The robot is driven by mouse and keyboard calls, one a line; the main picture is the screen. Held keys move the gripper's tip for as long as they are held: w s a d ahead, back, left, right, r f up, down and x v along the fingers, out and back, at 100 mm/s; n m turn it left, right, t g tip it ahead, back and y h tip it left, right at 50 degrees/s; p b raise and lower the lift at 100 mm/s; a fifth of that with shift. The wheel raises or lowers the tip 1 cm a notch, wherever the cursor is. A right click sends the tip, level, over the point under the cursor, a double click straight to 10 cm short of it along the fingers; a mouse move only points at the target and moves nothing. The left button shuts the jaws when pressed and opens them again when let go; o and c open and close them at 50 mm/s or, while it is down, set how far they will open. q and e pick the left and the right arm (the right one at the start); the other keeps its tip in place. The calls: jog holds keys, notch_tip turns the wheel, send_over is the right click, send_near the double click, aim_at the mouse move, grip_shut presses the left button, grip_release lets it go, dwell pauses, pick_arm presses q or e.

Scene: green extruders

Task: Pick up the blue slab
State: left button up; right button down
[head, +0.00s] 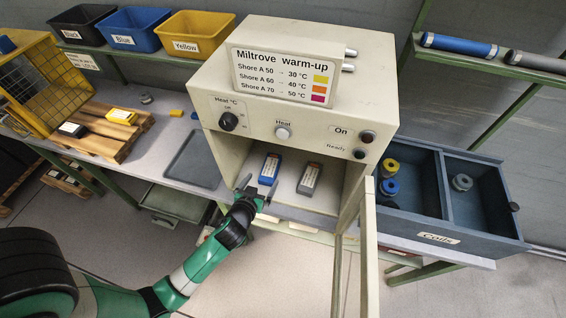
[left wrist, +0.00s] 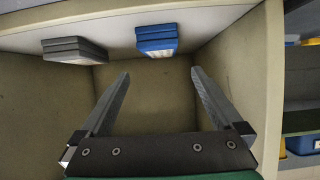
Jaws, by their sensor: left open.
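The blue slab (head: 269,169) lies inside the open warm-up cabinet (head: 219,88), on its floor at the left, with a white label on top. It also shows in the left wrist view (left wrist: 157,38), near the top. A grey slab (head: 309,179) lies to its right in the head view, and it shows at the upper left of the left wrist view (left wrist: 74,49). My left gripper (head: 257,190) is at the cabinet's front opening, just in front of the blue slab. Its fingers (left wrist: 155,90) are apart with nothing between them. My right gripper is out of view.
The cabinet door (head: 367,240) stands open at the right of the opening. A coil box (head: 455,236) is right of the cabinet. A grey tray (head: 193,160) and a wooden pallet (head: 107,146) with black and yellow slabs are at the left. Coloured bins (head: 134,29) stand behind.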

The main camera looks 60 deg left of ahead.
aim_at(270, 168)
pick_arm(q)
jog(key=b+x, duration=0.1)
jog(key=x, duration=0.4)
jog(key=shift+w+a+f, duration=0.2)
jog(key=shift+a, duration=0.05)
jog(key=shift+w+a+f+b, duration=0.15)
jog(key=shift+a+f+b, duration=0.1)
jog(key=shift+b, duration=0.15)
jog(key=b+x, duration=0.1)
jog(key=x, duration=0.3)
jog(key=shift+w+a+f, duration=0.15)
jog(key=shift+w, duration=0.05)
grip_shut()
